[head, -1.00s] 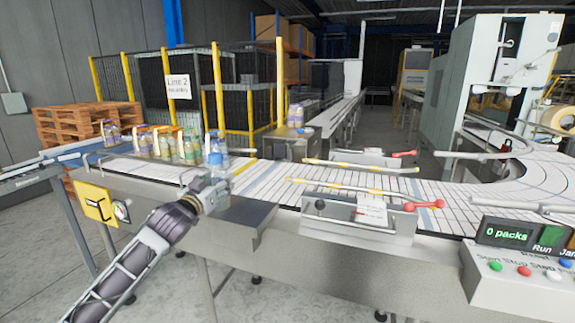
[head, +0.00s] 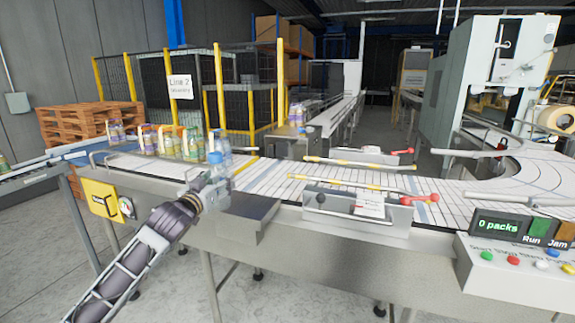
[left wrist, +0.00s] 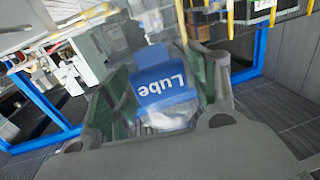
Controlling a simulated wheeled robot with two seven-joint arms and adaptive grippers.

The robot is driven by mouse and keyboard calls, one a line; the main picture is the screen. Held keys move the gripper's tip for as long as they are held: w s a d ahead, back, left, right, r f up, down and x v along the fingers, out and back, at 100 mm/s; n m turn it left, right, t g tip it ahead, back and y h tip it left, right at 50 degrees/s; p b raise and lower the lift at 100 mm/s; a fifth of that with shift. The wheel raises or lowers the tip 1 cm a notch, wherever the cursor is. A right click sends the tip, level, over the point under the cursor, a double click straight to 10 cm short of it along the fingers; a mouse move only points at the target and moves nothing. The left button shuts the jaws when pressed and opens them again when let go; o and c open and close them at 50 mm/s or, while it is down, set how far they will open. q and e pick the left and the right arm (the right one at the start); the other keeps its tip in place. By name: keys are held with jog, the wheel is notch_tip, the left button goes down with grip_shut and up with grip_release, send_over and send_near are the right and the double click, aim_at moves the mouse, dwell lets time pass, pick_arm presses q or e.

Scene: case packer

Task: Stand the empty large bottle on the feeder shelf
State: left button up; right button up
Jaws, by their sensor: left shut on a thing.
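In the left wrist view the bottle's blue "Lube" label (left wrist: 166,82) shows between the two dark green fingers (left wrist: 170,100). The clear walls look empty, though blur makes this hard to tell. A flat grey steel shelf (head: 250,210), probably the feeder shelf, juts from the conveyor's front, just right of the gripper. I cannot tell whether the bottle's base touches anything. My right gripper is out of view.
Several coloured bottles (head: 167,142) stand in a row on the conveyor behind and left of the held bottle, close to it. A yellow box (head: 102,200) is on the conveyor's front. Guide rails (head: 350,183) and a control panel (head: 520,262) lie to the right.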

pick_arm(q)
jog(key=shift+w+d+r, duration=0.1)
jog(key=shift+d+r, duration=0.15)
jog(key=shift+r, duration=0.1)
jog(key=shift+d+r+h, duration=0.2)
jog(key=shift+r+h, duration=0.1)
jog(key=shift+r, duration=0.05)
jog(key=s+d+r+m, duration=0.1)
jog(key=s+d+r, duration=0.1)
jog(key=s+r, duration=0.3)
jog(key=s+d+r, duration=0.2)
jog(key=r, duration=0.6)
jog(key=s+a+f+n+y, duration=0.1)
jog(key=s+a+f, duration=0.1)
jog(key=f, duration=0.8)
jog(key=s+a+f+n+y, duration=0.1)
jog(key=s+a+f, duration=0.1)
jog(key=f, duration=0.9)
jog(key=s+a+f+n+y, duration=0.1)
jog(key=s+f, duration=0.1)
jog(key=f, duration=0.8)
jog(key=s+f, duration=0.5)
jog(key=f, duration=0.4)
jog(key=s+f+y, duration=0.1)
jog(key=s+f, duration=0.4)
jog(key=f, duration=0.4)
jog(key=shift+s+a+f, duration=0.3)
jog(key=shift+s+f, duration=0.05)
jog(key=shift+f, duration=0.05)
